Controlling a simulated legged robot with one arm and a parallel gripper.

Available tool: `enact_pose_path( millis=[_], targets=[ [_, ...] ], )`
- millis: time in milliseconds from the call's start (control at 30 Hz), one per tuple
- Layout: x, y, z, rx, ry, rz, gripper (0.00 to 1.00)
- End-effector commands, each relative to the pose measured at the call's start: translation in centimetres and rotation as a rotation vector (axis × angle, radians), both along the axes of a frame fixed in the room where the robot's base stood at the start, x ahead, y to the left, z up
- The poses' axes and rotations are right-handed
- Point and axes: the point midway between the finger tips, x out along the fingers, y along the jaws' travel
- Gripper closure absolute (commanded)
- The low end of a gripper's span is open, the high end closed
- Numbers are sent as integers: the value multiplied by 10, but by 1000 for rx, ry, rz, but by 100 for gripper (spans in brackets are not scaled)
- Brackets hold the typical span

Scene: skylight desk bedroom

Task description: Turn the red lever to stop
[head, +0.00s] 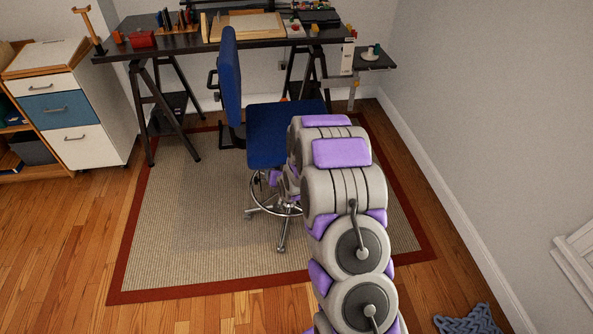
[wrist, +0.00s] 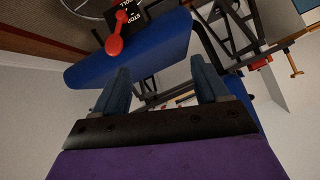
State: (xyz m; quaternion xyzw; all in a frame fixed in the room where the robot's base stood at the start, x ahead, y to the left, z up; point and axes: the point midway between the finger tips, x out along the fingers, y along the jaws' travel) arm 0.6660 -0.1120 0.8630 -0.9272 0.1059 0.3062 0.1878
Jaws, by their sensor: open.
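The red lever (wrist: 116,32) shows at the top of the wrist view, left of centre. It has a larger round end toward the bottom of the picture and a smaller end above it. It sits at a black plate (wrist: 138,18) with white lettering, where STOP seems readable. My gripper (wrist: 163,78) is open, with two blue-grey fingers apart and nothing between them. The lever lies beyond the left finger and is not touched. In the head view the lever and my gripper are hidden behind my arm.
A blue office chair (head: 279,133) stands beyond my arm on a rug (head: 190,220); its seat (wrist: 140,52) fills much of the wrist view. A dark desk (head: 185,43) with tools is behind it. A white drawer unit (head: 85,115) stands left. Rug and floor are clear on the left.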

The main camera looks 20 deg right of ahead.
Motion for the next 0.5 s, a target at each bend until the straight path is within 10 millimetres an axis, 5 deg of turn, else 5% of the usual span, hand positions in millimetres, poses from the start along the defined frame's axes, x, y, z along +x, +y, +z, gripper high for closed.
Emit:
enact_pose_path(
  millis=[233,500],
  targets=[
    [17,-30,-59,28,-197,-78,26],
    [5,-58,-111,53,-423,-149,26]
  ],
)
